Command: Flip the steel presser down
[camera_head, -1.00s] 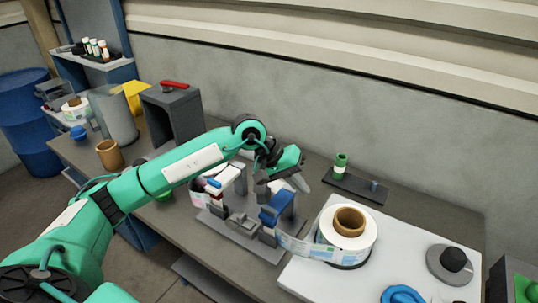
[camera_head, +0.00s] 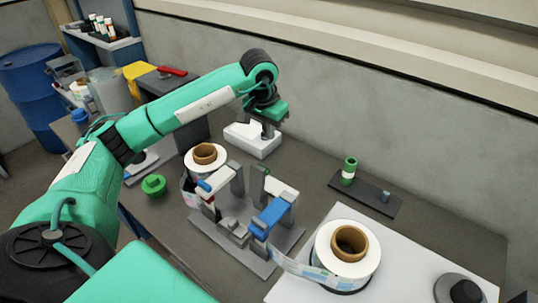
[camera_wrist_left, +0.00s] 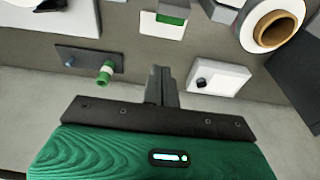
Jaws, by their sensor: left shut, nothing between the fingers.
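Part of the labeller, with a green and white block (camera_wrist_left: 165,18), shows at that view's top edge.
A label reel (camera_head: 347,250) sits on the white board at the right, its strip running to the labeller. Another reel (camera_head: 205,158) is at the left, near a green knob (camera_head: 153,185). A dark plate (camera_head: 370,197) holds a green bottle. The wall is close behind.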

